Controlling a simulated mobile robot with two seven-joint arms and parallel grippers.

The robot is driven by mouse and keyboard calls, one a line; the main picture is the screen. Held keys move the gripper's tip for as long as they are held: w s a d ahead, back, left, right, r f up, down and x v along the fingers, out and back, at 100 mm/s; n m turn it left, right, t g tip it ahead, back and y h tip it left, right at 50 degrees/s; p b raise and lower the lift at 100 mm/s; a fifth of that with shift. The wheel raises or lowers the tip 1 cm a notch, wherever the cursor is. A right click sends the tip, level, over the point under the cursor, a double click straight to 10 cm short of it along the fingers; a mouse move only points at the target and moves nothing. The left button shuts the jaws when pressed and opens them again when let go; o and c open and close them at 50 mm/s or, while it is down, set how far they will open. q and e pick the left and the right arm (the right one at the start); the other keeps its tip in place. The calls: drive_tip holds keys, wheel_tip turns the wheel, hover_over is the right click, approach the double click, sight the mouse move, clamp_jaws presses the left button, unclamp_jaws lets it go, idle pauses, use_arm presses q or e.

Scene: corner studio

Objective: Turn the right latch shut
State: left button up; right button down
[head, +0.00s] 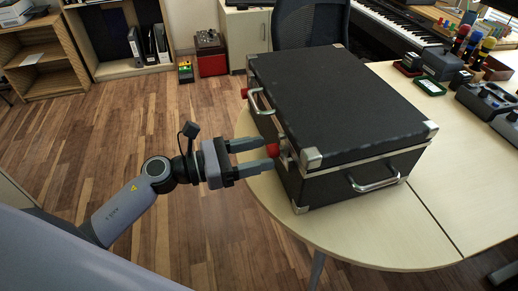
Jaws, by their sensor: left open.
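A black hard case (345,95) with metal corners lies closed on the pale table. On its left-facing side is a red latch knob (273,150), the right one of two. The latch plate behind the knob is partly hidden. My right gripper is not in view.
The table (375,235) is clear in front of the case. A second metal handle (373,182) sticks out from the case's near side. A dark chair (310,22) stands behind. Microphones (472,45) and dark devices stand at the right.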

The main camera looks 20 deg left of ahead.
use_arm(q)
drive_tip(key=shift+w+d, duration=0.2)
drive_tip(key=shift+d, duration=0.15)
clamp_jaws()
drive_tip(key=c, duration=1.1)
unclamp_jaws()
